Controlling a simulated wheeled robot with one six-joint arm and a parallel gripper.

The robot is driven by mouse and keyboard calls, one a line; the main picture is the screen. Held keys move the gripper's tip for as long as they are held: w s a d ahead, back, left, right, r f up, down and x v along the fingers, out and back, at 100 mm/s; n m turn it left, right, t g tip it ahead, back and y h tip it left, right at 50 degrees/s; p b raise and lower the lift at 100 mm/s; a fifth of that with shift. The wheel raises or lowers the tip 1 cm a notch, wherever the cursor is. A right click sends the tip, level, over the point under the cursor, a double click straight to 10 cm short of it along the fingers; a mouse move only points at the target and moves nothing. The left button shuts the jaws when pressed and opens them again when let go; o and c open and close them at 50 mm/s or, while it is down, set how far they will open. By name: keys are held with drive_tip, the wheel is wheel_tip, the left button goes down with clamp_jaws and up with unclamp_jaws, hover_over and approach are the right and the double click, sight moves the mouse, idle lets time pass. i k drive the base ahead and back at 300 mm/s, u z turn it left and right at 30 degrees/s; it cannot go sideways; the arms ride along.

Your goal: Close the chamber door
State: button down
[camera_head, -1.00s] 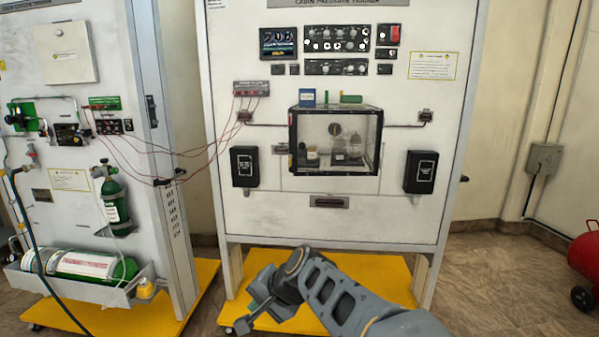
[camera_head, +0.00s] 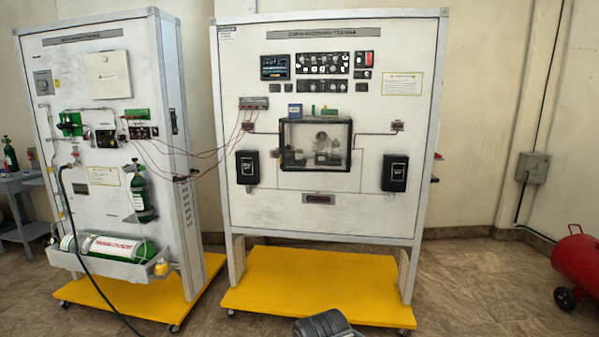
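The chamber (camera_head: 316,120) is a small clear box with a black frame, mounted on the middle of the white cabin pressure trainer panel (camera_head: 270,209). Small items show through its clear front, too small to name surely. I cannot tell from this view whether its door is shut or ajar. A dark grey part of my arm shows at the bottom edge, well below and apart from the chamber. My gripper is out of the picture.
A second white panel (camera_head: 97,205) with green cylinders stands at left. Yellow wheeled bases (camera_head: 310,280) extend under both stands. Thin red wires (camera_head: 208,153) run between the panels. A red tank (camera_head: 580,268) stands at right. Tiled floor (camera_head: 470,285) is free in front and right.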

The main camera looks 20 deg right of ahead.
sight(349, 161)
drive_tip(key=u, duration=1.05)
drive_tip(key=i, duration=1.75)
drive_tip(key=z, duration=0.75)
